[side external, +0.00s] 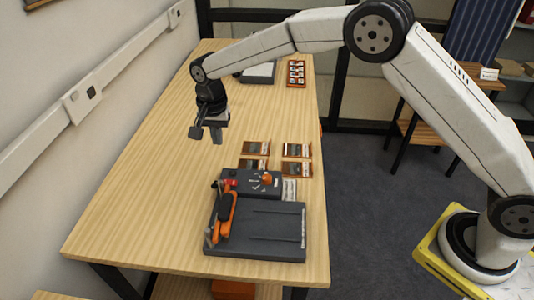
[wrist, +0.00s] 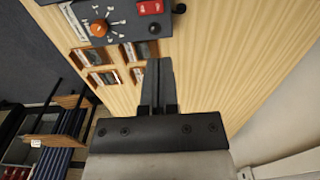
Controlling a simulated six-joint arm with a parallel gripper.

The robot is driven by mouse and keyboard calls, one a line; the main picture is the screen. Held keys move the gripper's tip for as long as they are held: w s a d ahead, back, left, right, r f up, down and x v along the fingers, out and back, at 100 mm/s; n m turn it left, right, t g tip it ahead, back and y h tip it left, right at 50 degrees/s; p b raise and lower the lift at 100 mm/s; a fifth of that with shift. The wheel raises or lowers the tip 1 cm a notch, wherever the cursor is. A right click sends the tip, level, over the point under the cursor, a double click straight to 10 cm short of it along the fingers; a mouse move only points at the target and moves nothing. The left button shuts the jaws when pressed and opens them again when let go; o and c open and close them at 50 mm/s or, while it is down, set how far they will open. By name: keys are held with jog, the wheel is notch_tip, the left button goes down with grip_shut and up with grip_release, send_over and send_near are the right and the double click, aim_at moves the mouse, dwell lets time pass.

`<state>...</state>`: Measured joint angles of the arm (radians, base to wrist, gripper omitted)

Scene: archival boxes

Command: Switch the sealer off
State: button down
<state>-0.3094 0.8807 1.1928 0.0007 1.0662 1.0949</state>
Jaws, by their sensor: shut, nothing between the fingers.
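The sealer (side external: 265,232) is a dark grey machine at the near end of the wooden table, with an orange-handled arm (side external: 227,212) on its left side. Its control panel has an orange knob (side external: 267,178) and a red switch (side external: 228,183). In the wrist view, the orange knob (wrist: 99,28) and the red switch (wrist: 150,7) show at the top edge. The switch's position is too small to tell. My gripper (side external: 207,136) is above the table, behind and left of the sealer, apart from it. In the wrist view its fingers (wrist: 159,68) are together and empty.
Several small framed cards (side external: 297,150) lie just behind the sealer. A grey device (side external: 259,73) and an orange tray (side external: 296,74) stand at the table's far end. A wall with a socket rail (side external: 82,100) runs along the left.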

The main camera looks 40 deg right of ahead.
aim_at(229, 182)
notch_tip(229, 182, down, 14)
jog(key=shift+r, duration=0.1)
dwell(0.6)
dwell(0.4)
jog(key=shift+f, duration=0.2)
jog(key=shift+s+d+r, duration=0.1)
jog(key=shift+s+d+r, duration=0.25)
jog(key=shift+s+d, duration=0.1)
jog(key=shift+s, duration=0.05)
jog(key=shift+r, duration=0.1)
dwell(0.5)
notch_tip(229, 182, up, 14)
jog(key=w+a, duration=0.2)
jog(key=shift+f, duration=0.2)
dwell(0.3)
